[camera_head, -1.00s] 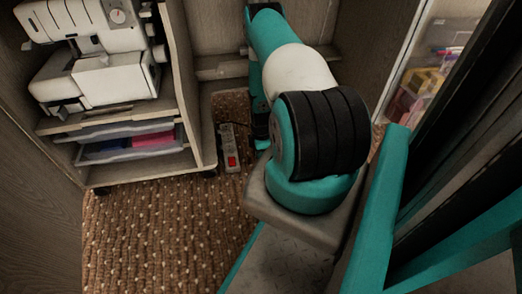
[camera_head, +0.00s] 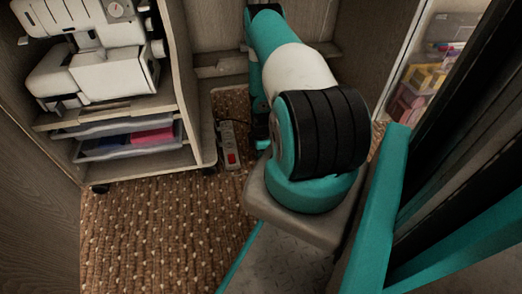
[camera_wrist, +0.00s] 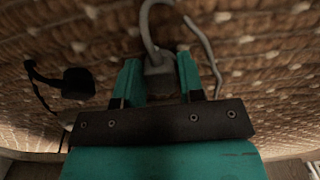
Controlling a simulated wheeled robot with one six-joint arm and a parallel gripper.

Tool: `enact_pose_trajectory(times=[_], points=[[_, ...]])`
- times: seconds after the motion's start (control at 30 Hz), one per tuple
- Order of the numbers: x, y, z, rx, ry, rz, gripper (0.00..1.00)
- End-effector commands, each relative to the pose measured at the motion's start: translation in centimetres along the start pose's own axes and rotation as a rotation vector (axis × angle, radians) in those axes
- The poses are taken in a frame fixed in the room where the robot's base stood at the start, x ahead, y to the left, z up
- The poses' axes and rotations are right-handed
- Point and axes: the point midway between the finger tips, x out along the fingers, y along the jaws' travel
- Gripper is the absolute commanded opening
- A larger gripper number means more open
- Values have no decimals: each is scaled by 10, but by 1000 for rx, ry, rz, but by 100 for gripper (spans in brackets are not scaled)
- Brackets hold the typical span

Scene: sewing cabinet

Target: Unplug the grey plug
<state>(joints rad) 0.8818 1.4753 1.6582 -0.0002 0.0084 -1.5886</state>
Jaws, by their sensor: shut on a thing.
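The grey plug (camera_wrist: 159,82) sits between the two teal fingers of my gripper (camera_wrist: 158,78) in the wrist view. The fingers are shut on it, and its grey cord loops up and away from it. The power strip (camera_head: 229,146), with a red switch at its near end, lies on the carpet in the head view. My arm hides the gripper and the plug there. I cannot tell from these frames whether the plug is still seated in a socket.
A black plug (camera_wrist: 78,83) with a black cord is left of my gripper. A wheeled cabinet (camera_head: 190,95) with a sewing machine (camera_head: 100,75) and trays stands left of the strip. Carpet (camera_head: 165,225) in front is clear. Coloured boxes (camera_head: 420,85) stand at right.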

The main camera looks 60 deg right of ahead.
Motion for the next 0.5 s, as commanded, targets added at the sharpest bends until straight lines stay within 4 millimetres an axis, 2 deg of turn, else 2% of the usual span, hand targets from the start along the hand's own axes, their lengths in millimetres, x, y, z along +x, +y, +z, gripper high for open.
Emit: enact_pose_trajectory(times=[0.47, 0.5], points=[[10, 0, 0, 0, 0, 0, 0], [10, 0, 0, 0, 0, 0, 40]])
